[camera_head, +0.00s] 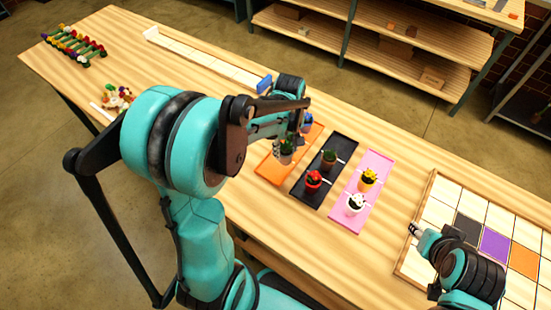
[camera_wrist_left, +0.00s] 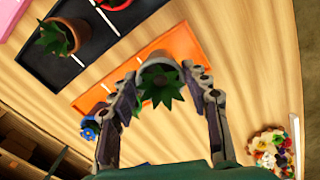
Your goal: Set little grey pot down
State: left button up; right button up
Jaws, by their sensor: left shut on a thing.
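The little grey pot (camera_wrist_left: 158,57) with a spiky green plant is between the fingers of my left gripper (camera_wrist_left: 162,80) in the left wrist view. The gripper is shut on it. In the head view the held plant (camera_head: 287,146) shows just below the gripper (camera_head: 291,138), over the orange tray (camera_head: 270,169). The pot looks upright; whether its base touches the tray is hidden. A blue-flowered pot (camera_head: 307,122) is at the far end of the orange tray. My right gripper (camera_head: 415,230) is by the tiled board, and its jaws are too small to read.
The black tray (camera_head: 299,190) holds a red-flowered pot (camera_head: 313,180) and a brown pot (camera_head: 329,160). The pink tray (camera_head: 343,222) holds yellow (camera_head: 367,177) and white (camera_head: 355,204) flowered pots. A tiled board (camera_head: 425,197) lies at right. Loose flowers (camera_head: 117,97) lie at left.

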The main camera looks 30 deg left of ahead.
pick_arm(q)
jog(key=a+f, duration=0.1)
jog(key=f, duration=0.1)
jog(key=a+f+b, duration=0.1)
jog(key=f, duration=0.1)
jog(key=a+f+b, duration=0.1)
jog(key=f, duration=0.1)
jog(key=shift+s+a, duration=0.15)
jog(key=shift+a, duration=0.1)
jog(key=shift+f, duration=0.1)
jog(key=shift+f, duration=0.2)
jog(key=o, duration=1.5)
jog(key=shift+r, duration=0.1)
jog(key=shift+r, duration=0.1)
